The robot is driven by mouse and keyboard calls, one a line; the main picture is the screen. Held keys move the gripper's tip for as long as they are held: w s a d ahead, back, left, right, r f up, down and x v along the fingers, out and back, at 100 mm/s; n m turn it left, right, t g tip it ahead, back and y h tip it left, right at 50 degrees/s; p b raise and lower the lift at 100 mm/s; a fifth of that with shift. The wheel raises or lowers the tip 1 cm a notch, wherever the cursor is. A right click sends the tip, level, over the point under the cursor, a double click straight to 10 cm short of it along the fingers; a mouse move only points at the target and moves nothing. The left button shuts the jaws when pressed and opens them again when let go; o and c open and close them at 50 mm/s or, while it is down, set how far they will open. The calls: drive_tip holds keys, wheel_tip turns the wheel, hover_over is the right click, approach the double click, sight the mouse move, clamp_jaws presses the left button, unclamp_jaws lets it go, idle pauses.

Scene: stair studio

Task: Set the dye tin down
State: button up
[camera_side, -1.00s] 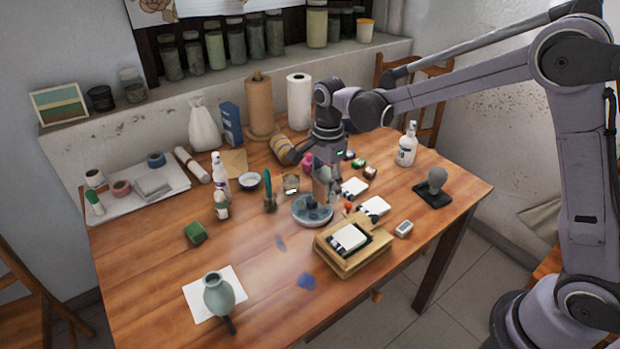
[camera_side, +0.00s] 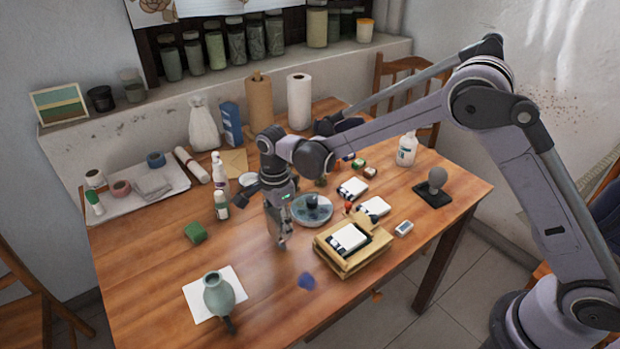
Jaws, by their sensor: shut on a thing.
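My gripper (camera_side: 282,243) points down over the middle of the table, left of the round blue-grey dish (camera_side: 327,216). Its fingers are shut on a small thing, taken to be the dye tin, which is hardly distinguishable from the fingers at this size. I cannot tell whether it touches the table. A small dark round piece (camera_side: 312,202) stands in the dish. A blue patch (camera_side: 306,281) lies on the wood in front of my gripper.
A wooden box with a white pad (camera_side: 349,239) stands to the right. A green block (camera_side: 195,232), a white bottle (camera_side: 221,205) and a teal vase (camera_side: 218,295) are to the left. Bare tabletop (camera_side: 240,250) lies left of my gripper.

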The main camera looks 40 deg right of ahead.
drive_tip(key=shift+f, duration=1.55)
drive_tip(key=shift+f, duration=0.1)
drive_tip(key=o, duration=1.3)
drive_tip(key=shift+c, duration=0.2)
